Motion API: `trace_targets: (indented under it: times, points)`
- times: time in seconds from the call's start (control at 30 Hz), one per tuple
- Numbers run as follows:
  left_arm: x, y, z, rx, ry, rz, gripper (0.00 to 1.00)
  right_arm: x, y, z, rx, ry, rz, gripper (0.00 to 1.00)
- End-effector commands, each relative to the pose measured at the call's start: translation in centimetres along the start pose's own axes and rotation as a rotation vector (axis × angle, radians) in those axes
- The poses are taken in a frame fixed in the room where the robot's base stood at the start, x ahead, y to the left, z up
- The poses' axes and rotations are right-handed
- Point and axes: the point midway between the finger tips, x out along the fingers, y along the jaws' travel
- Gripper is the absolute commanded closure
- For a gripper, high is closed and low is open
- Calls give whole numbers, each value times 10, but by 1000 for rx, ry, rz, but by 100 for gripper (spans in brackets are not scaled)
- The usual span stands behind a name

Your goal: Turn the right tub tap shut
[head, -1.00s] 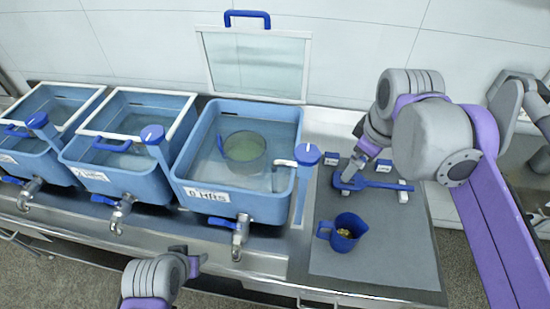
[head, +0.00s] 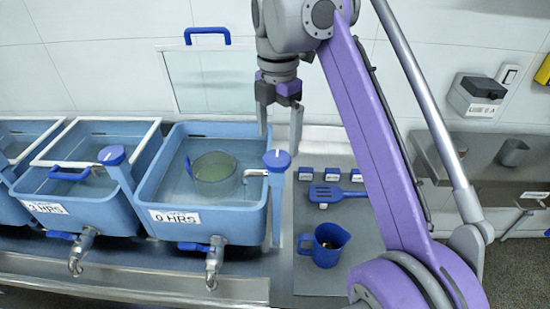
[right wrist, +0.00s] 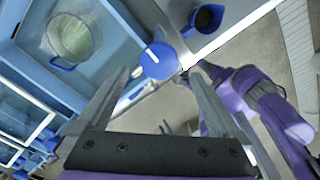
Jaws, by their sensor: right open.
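The right tub (head: 240,222), labelled 0 HRS, is light blue and holds a clear bowl (head: 214,172) in liquid. Its metal tap (head: 214,264) sticks out low at the front, with a blue lever (head: 192,246) at its left. A blue-capped post (head: 277,160) with a spout stands at the tub's right side; its round cap shows in the right wrist view (right wrist: 158,62). My right gripper (head: 280,125) is open and empty, pointing down above the post, up and away from the front tap. My left gripper does not show in the head view.
A blue jug (head: 324,246) and a blue slotted spatula (head: 336,192) are on the grey mat right of the tub. The neighbouring tub (head: 72,222) has its own tap (head: 80,252). A raised lid (head: 210,78) stands behind the right tub.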

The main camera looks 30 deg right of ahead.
Motion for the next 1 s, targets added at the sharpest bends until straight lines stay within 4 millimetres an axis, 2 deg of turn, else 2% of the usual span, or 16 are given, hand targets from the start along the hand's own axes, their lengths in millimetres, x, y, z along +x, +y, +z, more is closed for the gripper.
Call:
trace_targets:
  times: [0.03,0.1,0.3,0.67,1.0]
  points:
    - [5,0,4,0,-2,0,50,13,0,0,0,0,-1,0]
    - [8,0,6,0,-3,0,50,24,0,0,0,0,0,0]
    - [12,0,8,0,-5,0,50,46,0,0,1,0,1,0]
    - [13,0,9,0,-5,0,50,50,0,0,1,0,1,0]
    - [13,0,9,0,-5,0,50,50,0,0,1,0,1,59]
